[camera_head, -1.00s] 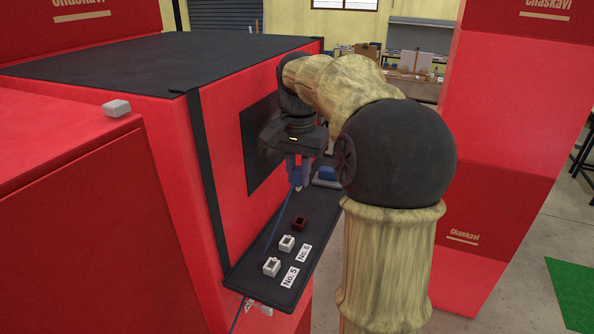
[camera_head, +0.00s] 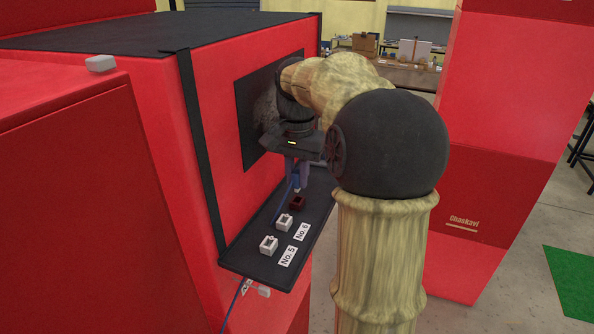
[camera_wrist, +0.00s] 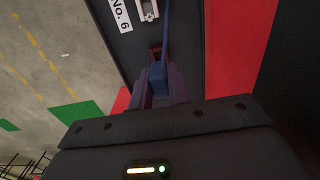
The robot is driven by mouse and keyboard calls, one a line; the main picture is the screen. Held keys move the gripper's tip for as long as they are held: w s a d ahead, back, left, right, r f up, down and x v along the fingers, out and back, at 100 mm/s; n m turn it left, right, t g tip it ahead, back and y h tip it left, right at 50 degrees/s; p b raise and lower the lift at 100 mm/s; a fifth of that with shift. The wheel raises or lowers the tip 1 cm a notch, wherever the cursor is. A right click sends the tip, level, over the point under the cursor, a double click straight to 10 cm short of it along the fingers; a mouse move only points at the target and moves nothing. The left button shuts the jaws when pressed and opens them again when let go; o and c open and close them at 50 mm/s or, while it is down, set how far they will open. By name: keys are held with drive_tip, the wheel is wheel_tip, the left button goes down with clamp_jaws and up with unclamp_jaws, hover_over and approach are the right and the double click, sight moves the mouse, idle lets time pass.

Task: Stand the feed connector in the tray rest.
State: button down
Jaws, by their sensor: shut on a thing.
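My gripper (camera_head: 298,178) points down over the dark tray (camera_head: 312,222) and is shut on the blue feed connector (camera_head: 296,187). The connector also shows between the fingers in the wrist view (camera_wrist: 158,74), with its blue cable running from it. A dark red open socket (camera_head: 297,203), apparently the tray rest, stands on the tray right by the connector's lower end. In the wrist view the dark red socket (camera_wrist: 155,51) shows just past the connector, partly hidden by the cable. I cannot tell whether they touch.
Two white sockets (camera_head: 284,222) (camera_head: 269,245) stand nearer on the tray, beside the labels No. 6 (camera_head: 302,231) and No. 5 (camera_head: 288,256). The red lightbox wall (camera_head: 215,120) rises along the tray's left side. The cable hangs past the tray's near end.

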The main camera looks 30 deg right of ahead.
sight(297, 186)
drive_tip(key=shift+f, duration=0.7)
drive_tip(key=shift+r+p, duration=0.1)
drive_tip(key=shift+p, duration=0.2)
idle(1.2)
drive_tip(key=shift+f+b, duration=0.85)
drive_tip(key=shift+f, duration=0.3)
idle(0.3)
drive_tip(key=c, duration=1.3)
unclamp_jaws()
drive_tip(key=shift+o, duration=0.2)
drive_tip(key=shift+r, duration=0.15)
drive_tip(key=shift+r+p, duration=3.8)
drive_tip(key=shift+r, duration=0.1)
drive_tip(key=shift+f, duration=0.1)
